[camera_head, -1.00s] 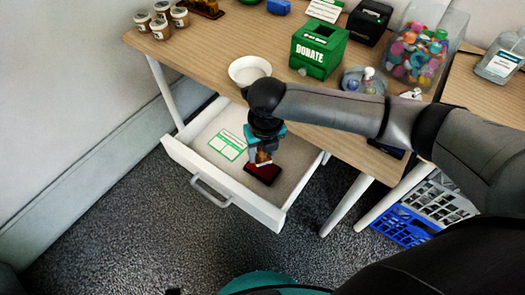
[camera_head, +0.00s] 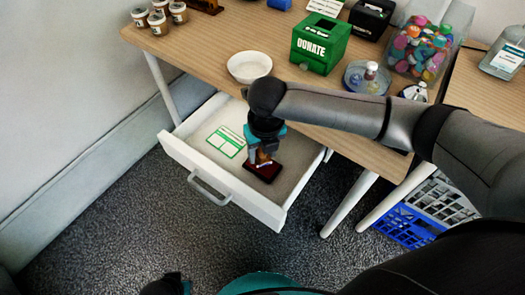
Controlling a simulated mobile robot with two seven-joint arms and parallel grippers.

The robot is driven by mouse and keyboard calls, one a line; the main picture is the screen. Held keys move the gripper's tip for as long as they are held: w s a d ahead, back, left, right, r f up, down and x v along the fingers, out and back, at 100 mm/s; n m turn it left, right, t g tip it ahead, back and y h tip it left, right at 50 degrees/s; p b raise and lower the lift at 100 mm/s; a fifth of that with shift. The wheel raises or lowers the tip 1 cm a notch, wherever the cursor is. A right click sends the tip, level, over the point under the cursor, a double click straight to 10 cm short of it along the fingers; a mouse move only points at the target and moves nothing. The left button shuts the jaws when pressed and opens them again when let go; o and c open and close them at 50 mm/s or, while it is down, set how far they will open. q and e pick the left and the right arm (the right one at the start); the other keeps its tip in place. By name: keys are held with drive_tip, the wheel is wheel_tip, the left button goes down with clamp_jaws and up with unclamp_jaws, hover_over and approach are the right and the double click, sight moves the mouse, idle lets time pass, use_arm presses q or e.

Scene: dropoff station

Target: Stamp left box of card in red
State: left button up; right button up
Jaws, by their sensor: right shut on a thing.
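The card (camera_head: 227,141), white with a green border and two boxes, lies flat in the open drawer (camera_head: 250,204), towards its left side. A dark red ink pad (camera_head: 269,174) lies in the drawer to the right of the card. My right gripper (camera_head: 262,156) points down over the ink pad. It is shut on a stamp (camera_head: 262,158), of which only a small brownish part shows between the fingers. I cannot tell whether the stamp touches the pad.
The wooden table above the drawer holds a white bowl (camera_head: 250,67), a green donate box (camera_head: 320,43), several jars (camera_head: 160,22) and a clear bin of colourful items (camera_head: 419,48). A blue crate (camera_head: 405,227) stands on the floor at the right.

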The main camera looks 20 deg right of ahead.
drive_tip(key=shift+f, duration=0.5)
idle(0.8)
drive_tip(key=shift+s+f, duration=0.1)
drive_tip(key=shift+f, duration=0.1)
idle(2.0)
